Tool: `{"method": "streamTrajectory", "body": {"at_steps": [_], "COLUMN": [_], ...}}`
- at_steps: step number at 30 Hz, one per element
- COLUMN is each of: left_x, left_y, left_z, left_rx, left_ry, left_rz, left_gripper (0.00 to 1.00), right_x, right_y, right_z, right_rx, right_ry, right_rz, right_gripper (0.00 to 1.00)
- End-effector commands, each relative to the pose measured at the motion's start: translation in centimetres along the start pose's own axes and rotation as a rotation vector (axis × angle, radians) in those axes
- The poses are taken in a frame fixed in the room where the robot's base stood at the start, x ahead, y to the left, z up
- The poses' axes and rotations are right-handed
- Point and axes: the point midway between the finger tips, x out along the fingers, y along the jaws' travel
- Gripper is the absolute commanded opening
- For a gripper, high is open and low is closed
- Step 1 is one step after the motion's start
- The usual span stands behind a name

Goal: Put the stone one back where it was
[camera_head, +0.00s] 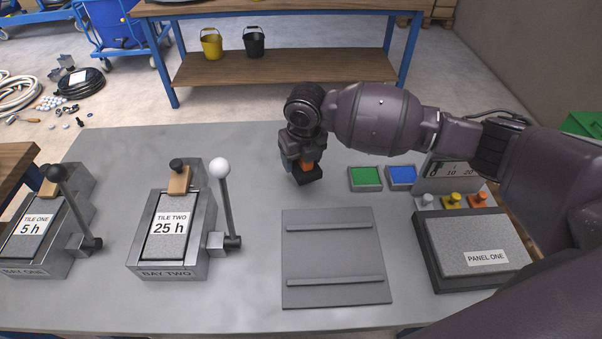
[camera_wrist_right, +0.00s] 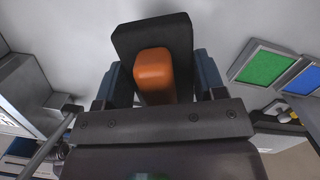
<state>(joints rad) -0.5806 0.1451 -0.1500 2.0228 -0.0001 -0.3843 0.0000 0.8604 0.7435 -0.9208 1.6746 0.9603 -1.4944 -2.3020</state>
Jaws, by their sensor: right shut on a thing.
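My right gripper (camera_head: 302,160) is shut on a dark block with an orange grip (camera_head: 310,176), above the rear middle of the grey table. In the right wrist view, the orange grip (camera_wrist_right: 154,75) sits between the two fingers and the black block (camera_wrist_right: 150,40) shows beyond it. Whether the block touches the table cannot be told. No label shows on it. A small rack (camera_head: 447,178) at the right carries white, yellow and orange knobs and partly readable numbers; my arm hides part of it. My left gripper is not in view.
A grey plate with two ribs (camera_head: 335,258) lies front middle. Panel one (camera_head: 470,244) lies right, near green (camera_head: 366,178) and blue (camera_head: 402,176) pads. Bay two (camera_head: 167,270), with a white-knobbed lever, and bay one (camera_head: 32,270) stand left. The table between is clear.

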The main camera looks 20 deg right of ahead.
Motion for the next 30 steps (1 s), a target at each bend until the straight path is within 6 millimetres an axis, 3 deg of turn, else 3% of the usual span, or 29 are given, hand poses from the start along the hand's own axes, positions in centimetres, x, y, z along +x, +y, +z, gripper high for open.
{"method": "streamTrajectory", "body": {"at_steps": [12,25,26,30], "left_x": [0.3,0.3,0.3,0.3], "left_y": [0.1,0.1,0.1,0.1], "left_z": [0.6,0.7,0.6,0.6], "left_rx": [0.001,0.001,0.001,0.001], "left_ry": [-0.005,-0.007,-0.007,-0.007], "left_rz": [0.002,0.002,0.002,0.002], "left_gripper": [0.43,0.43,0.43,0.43], "right_x": [5.3,5.8,5.8,5.8], "right_y": [0.0,0.0,0.0,0.0], "right_z": [-0.7,-0.7,-0.7,-0.7], "right_rx": [0.000,0.000,0.000,0.001], "right_ry": [0.002,0.000,0.000,0.000], "right_rz": [0.001,-0.001,-0.001,-0.001], "right_gripper": [0.41,0.41,0.67,0.88]}}
